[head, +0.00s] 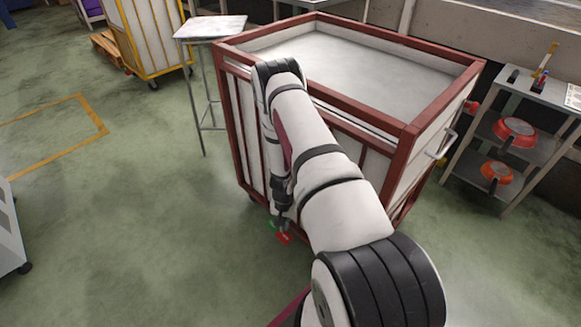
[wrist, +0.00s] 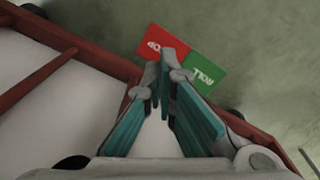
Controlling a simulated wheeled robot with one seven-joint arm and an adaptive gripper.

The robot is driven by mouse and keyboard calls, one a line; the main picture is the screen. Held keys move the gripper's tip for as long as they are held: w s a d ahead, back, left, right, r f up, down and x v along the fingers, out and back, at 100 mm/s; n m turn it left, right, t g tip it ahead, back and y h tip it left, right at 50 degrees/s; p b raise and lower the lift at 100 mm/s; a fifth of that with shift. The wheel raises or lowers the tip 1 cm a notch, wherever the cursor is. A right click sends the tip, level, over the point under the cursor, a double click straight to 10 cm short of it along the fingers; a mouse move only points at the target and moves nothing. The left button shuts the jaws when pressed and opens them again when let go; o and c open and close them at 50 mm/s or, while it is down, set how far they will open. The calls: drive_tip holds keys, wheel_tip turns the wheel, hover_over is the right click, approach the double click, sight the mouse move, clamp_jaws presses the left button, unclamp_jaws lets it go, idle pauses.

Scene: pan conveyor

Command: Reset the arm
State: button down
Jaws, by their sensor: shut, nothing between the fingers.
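My arm reaches forward in the head view and bends down at the near side of a red-framed cart with white panels (head: 445,100). My gripper (head: 282,217) hangs low beside the cart, small and partly hidden by the arm. In the wrist view my gripper (wrist: 166,72) has its teal-padded fingers drawn together at the tips, with nothing held. Beyond the tips are a red panel marked "STOP" (wrist: 157,42) and a green panel marked "ROLL" (wrist: 206,66). They also show near the gripper in the head view; whether the fingertips touch them cannot be told.
A small stand (head: 212,28) is left of the cart. A yellow-framed cart (head: 150,40) stands farther back left. The green floor at left is mostly clear.

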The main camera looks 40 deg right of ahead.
drive_tip(key=shift+r, duration=0.65)
